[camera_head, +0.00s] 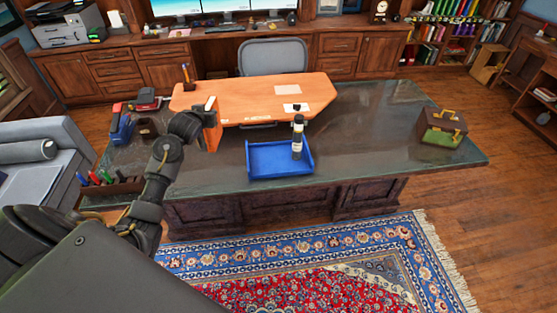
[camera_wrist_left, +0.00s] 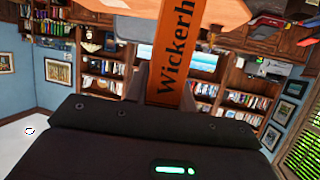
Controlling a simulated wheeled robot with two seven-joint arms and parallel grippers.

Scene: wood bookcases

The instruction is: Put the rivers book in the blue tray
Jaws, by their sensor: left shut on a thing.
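My left gripper (camera_head: 207,116) is shut on an orange book (camera_head: 211,138), held upright above the left part of the dark desk. In the left wrist view the book (camera_wrist_left: 168,65) sits between the fingers, and its orange spine shows the dark letters "Wickerh"; the rest is cut off. No word about rivers can be read on it. The blue tray (camera_head: 265,176) lies on the desk to the right of the held book and apart from it. My right gripper is out of view.
An orange wooden board (camera_head: 250,96) with papers and a pencil holder lies behind the tray. Blue and red items (camera_head: 122,128) and a box of markers (camera_head: 108,186) are at the desk's left. A brown-green case (camera_head: 441,130) stands at the right. The desk between tray and case is clear.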

